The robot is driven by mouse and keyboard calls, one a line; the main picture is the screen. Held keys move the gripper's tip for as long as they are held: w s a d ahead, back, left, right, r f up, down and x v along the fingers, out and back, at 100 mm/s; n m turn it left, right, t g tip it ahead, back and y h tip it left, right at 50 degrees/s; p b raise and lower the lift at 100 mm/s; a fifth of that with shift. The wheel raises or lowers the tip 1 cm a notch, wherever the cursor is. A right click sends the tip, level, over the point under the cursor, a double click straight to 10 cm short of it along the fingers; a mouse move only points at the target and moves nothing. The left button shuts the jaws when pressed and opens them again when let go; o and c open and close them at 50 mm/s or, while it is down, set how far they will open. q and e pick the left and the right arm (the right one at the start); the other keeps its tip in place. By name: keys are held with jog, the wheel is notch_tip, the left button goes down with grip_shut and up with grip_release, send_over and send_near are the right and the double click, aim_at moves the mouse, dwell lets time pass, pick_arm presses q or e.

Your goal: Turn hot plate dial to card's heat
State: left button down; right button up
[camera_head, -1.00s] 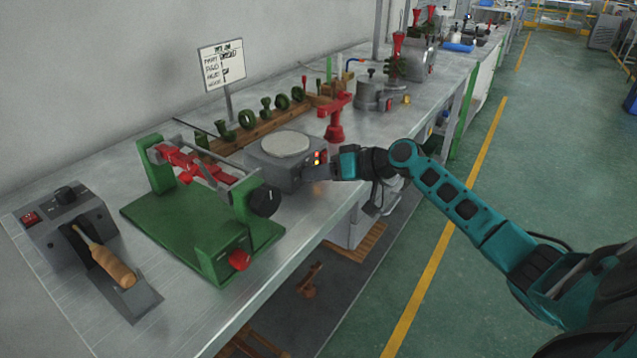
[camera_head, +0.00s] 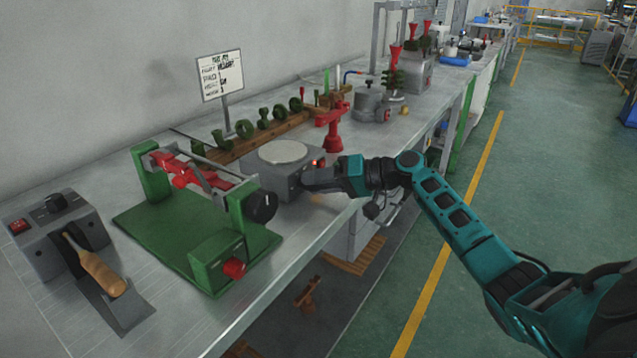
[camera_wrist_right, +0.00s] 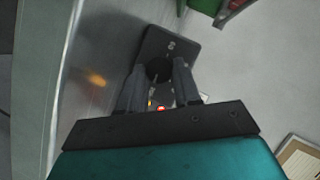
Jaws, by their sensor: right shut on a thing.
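The hot plate (camera_head: 268,178) is a grey box with a round pale top plate (camera_head: 284,152), standing on the bench; a lit red lamp (camera_head: 317,163) shows on its front. The job card (camera_head: 220,75) is a white sign on a thin post behind it; its handwriting is too blurred to read surely. My right gripper (camera_head: 309,180) is at the hot plate's front face. In the right wrist view its fingers (camera_wrist_right: 160,80) are closed around the dark round dial (camera_wrist_right: 158,70). The dial's marks and pointer cannot be read. My left gripper is not in view.
A green stand with red parts (camera_head: 165,225) and a black knob (camera_head: 262,207) is close left of the hot plate. A red stand (camera_head: 332,130) is just behind right. A grey unit with a wooden-handled tool (camera_head: 100,270) lies at the near left. The aisle floor is free.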

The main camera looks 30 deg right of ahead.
jog(key=o, duration=0.8)
jog(key=shift+c, duration=0.2)
jog(key=shift+d, duration=0.1)
jog(key=v, duration=1.2)
jog(key=shift+s+d, duration=0.25)
jog(key=shift+s, duration=0.05)
jog(key=shift+a, duration=0.1)
